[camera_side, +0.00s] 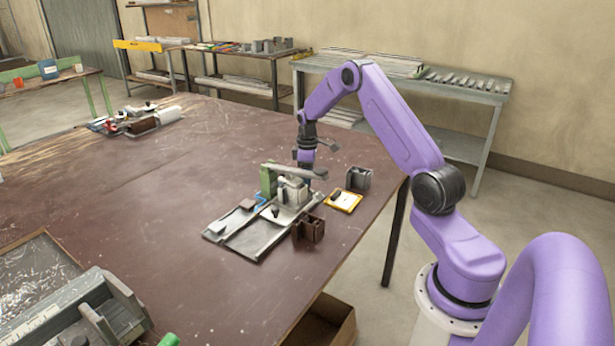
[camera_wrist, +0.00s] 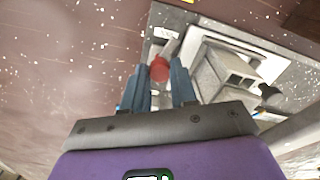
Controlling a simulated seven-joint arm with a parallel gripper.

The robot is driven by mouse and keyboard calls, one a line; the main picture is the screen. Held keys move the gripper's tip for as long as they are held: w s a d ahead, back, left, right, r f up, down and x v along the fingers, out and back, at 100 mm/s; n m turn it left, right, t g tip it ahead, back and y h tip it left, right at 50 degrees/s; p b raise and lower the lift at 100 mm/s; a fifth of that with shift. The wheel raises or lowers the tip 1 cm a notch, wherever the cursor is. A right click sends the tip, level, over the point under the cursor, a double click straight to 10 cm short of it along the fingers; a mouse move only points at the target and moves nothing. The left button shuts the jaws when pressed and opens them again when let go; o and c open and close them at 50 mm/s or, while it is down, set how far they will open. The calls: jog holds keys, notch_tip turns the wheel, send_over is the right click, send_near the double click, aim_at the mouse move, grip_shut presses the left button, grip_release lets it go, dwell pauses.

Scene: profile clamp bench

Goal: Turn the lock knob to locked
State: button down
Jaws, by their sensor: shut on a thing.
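The lock knob (camera_wrist: 159,68) is a red, rounded piece in the wrist view, between the two blue fingertips of my gripper (camera_wrist: 159,76). The fingers are closed on its sides. A pale lever-like part lies just beyond it. In the side view my gripper (camera_side: 307,176) points down behind the clamp fixture, and the knob is hidden there. The fixture has a grey base plate (camera_side: 247,237), a green upright (camera_side: 268,181) and a light grey block (camera_side: 292,190). I cannot read a locked mark in either view.
A brown open block (camera_side: 309,229), a yellow-edged tray (camera_side: 343,201) and a grey open box (camera_side: 359,179) stand close on the right, near the table edge. A grey machine part (camera_side: 85,312) sits at front left. The table's left middle is clear.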

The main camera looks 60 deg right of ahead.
jog(key=m, duration=0.3)
jog(key=shift+m, duration=0.3)
jog(key=m, duration=0.3)
jog(key=shift+m, duration=0.3)
jog(key=m, duration=0.6)
jog(key=shift+m, duration=0.3)
jog(key=c, duration=0.9)
grip_release()
jog(key=shift+r, duration=0.1)
notch_tip(320, 180, up, 17)
jog(key=shift+r, duration=0.15)
